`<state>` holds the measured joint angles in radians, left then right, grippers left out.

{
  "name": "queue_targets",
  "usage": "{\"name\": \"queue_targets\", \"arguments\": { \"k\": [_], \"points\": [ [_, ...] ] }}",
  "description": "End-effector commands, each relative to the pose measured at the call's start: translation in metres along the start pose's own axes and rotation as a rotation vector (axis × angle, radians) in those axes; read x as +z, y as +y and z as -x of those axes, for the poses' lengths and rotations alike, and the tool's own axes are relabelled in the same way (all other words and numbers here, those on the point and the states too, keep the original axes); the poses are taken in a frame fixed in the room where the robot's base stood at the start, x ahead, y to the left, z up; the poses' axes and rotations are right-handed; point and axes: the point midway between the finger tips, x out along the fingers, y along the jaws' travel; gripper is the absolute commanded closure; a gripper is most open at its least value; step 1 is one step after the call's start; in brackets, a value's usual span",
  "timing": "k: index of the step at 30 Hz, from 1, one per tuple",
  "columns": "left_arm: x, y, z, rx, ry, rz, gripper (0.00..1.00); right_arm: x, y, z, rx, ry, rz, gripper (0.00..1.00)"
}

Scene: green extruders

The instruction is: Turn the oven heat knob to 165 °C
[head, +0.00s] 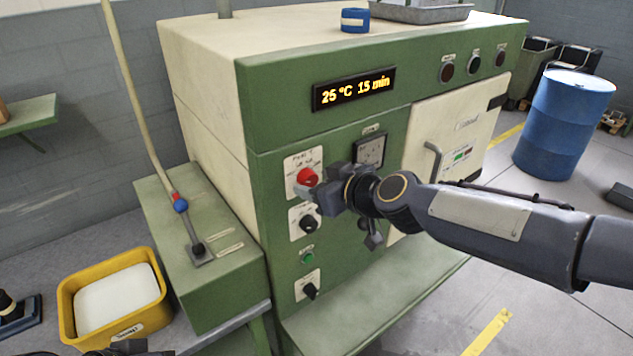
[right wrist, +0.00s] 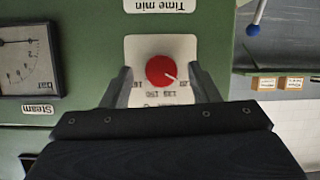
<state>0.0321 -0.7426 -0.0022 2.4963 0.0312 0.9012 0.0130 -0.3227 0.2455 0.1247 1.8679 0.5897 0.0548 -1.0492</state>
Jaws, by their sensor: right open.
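The red heat knob (head: 307,177) sits on a white dial plate on the oven's green front. It also shows in the right wrist view (right wrist: 160,70), where the picture is upside down. Its white pointer mark points to the lower right there; the printed numbers are too blurred to read surely. My right gripper (head: 313,190) is open in front of the plate. In the right wrist view its fingers (right wrist: 161,82) stand on either side of the knob, with gaps to it. The oven display (head: 353,89) reads 25 °C 15 min. Dark parts, probably my left gripper, show at the head view's bottom edge.
Below the red knob are a black time knob (head: 307,223), a green button (head: 308,257) and another black knob (head: 310,291). A steam gauge (head: 370,151) is beside it. The oven door handle (head: 433,160) is to the right. A yellow bin (head: 152,326) stands at lower left.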

Motion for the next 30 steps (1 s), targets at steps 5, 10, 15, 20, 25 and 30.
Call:
{"name": "queue_targets", "arguments": {
  "k": [5,10,15,20,25,30],
  "points": [
    [0.0,0.0,0.0001,0.0,0.0,0.0,1.0,0.0004,0.0004,-0.0094,0.0,-0.001,-0.002,0.45],
    [0.0,0.0,0.0001,0.0,0.0,0.0,1.0,0.0004,0.0003,-0.0096,0.0,-0.001,-0.002,0.45],
    [0.0,0.0,0.0001,0.0,0.0,0.0,1.0,0.0004,0.0003,-0.0094,0.0,-0.001,-0.001,0.61],
    [0.0,0.0,0.0001,0.0,0.0,0.0,1.0,0.0004,0.0003,-0.0093,0.0,-0.001,-0.001,0.81],
    [0.0004,-0.0003,-0.0007,0.0,0.0,0.0,1.0,0.0007,0.0003,-0.0094,-0.001,0.0,-0.003,0.89],
    [0.0034,-0.0031,-0.0067,0.0,0.0,0.0,1.0,0.0023,0.0005,-0.01,-0.012,0.002,-0.03,0.89]
  ]
}}
